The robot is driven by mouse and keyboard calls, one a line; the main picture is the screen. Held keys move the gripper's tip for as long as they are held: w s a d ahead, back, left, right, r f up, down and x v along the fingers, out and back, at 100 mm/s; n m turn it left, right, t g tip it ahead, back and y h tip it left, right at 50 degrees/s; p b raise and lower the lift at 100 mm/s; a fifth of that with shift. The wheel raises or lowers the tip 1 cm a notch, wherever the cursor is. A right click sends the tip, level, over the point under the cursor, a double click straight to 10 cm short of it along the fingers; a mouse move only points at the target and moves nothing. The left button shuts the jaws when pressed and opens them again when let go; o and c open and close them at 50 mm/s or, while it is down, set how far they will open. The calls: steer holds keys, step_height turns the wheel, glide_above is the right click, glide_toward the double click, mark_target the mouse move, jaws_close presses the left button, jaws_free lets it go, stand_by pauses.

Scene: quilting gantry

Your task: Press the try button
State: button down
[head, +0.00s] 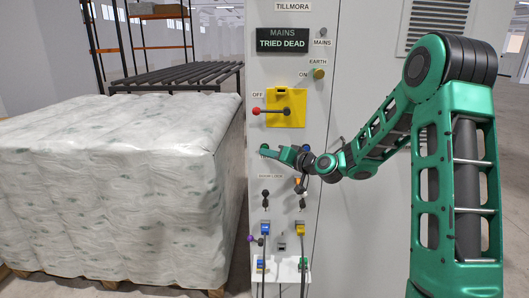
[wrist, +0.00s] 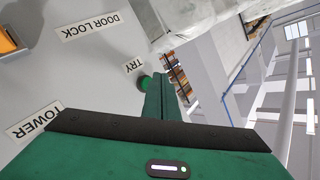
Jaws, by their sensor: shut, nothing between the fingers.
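The try button (wrist: 143,83) is a small round green button beside the TRY label (wrist: 133,66) on the pale panel in the wrist view. My gripper (wrist: 158,78) is shut and empty, its fingertips right beside the button. I cannot tell whether they touch it. In the head view my gripper (head: 268,151) reaches leftward across the panel (head: 290,185), below the yellow switch plate, and mostly hides the button. The dark display (head: 282,40) above reads "MAINS TRIED DEAD".
A yellow switch plate (head: 286,108) has a red-knobbed handle pointing left to OFF. Keys, plugs and cables (head: 265,235) fill the lower panel. A wrapped pallet load (head: 115,190) stands close on the left, with a dark rack (head: 180,75) behind it.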

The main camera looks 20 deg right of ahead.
steer(key=s, duration=0.1)
steer(key=s+a, duration=0.1)
steer(key=s, duration=0.2)
steer(key=shift+s+a, duration=0.3)
steer(key=shift+s, duration=0.1)
stand_by(0.7)
